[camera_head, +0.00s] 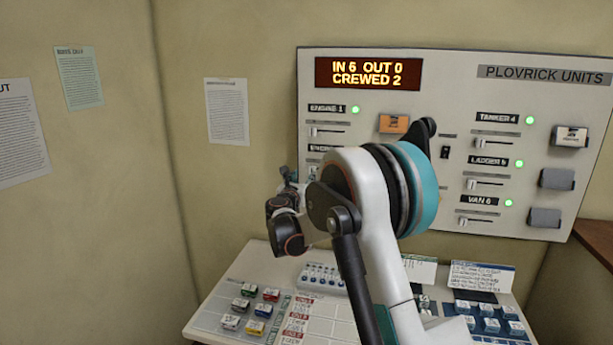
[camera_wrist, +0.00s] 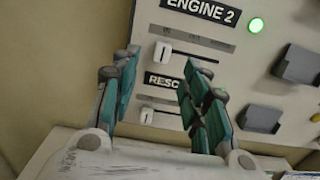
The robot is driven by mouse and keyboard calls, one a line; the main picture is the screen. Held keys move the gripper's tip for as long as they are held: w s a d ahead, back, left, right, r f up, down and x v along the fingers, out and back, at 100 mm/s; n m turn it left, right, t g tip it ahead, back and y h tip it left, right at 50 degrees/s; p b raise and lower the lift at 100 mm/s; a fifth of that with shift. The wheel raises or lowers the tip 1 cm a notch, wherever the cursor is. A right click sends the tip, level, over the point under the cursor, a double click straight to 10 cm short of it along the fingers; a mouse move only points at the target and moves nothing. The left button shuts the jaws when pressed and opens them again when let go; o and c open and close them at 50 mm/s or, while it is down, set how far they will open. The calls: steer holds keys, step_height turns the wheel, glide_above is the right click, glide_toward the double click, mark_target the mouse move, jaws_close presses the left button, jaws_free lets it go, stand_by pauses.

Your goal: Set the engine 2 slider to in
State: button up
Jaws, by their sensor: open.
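In the wrist view the ENGINE 2 label (camera_wrist: 200,9) has a lit green lamp (camera_wrist: 256,25) to its right. Below it, the white engine 2 slider knob (camera_wrist: 163,50) sits at the left end of its dark slot. In the head view my gripper (camera_head: 289,182) is by the panel's lower left, and my arm hides most of the engine 2 row.
Another slider (camera_wrist: 147,115) lies just below, under a partly hidden RESC label (camera_wrist: 166,82). Grey holders (camera_wrist: 297,64) stand out at the right. The display (camera_head: 368,74) reads IN 6 OUT 0 CREWED 2. A desk console (camera_head: 225,300) with several buttons lies below the panel.

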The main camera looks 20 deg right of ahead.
steer(key=shift+v, duration=1.15)
steer(key=shift+s, duration=0.1)
